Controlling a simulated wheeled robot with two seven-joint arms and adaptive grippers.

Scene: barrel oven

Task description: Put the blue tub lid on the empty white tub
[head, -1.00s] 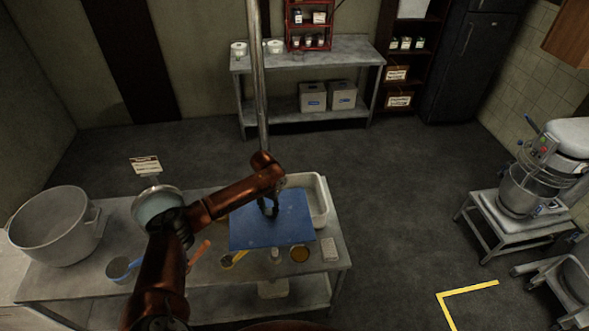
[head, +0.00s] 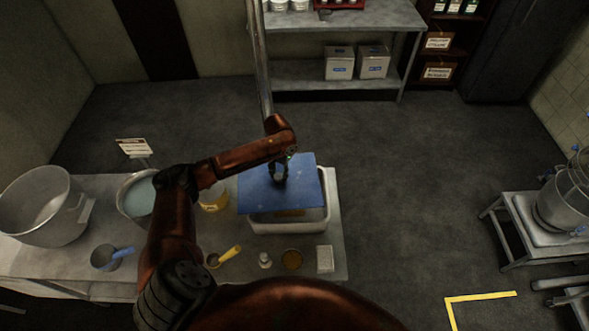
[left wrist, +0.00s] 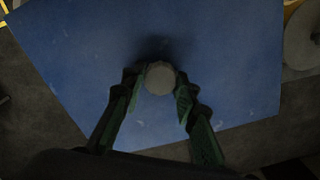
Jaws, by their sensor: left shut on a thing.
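The blue tub lid (head: 305,185) is a flat square panel in the head view. My left gripper (head: 279,176) is shut on its round grey knob, which shows between the fingers in the left wrist view (left wrist: 160,78). The white tub (head: 289,230) stands on the table under the lid. The lid hides the tub's back and left parts, while its front wall and right rim show. The lid looks set off toward the back left. I cannot tell whether it touches the rim. A brownish patch shows inside the tub's front. My right gripper is out of view.
On the metal table (head: 185,245) stand a large grey pot (head: 45,215), a bowl (head: 138,197), a blue-handled scoop (head: 108,256), a yellow-handled tool (head: 225,257), a small white bottle (head: 265,261), a brown disc (head: 292,260) and a white block (head: 325,259).

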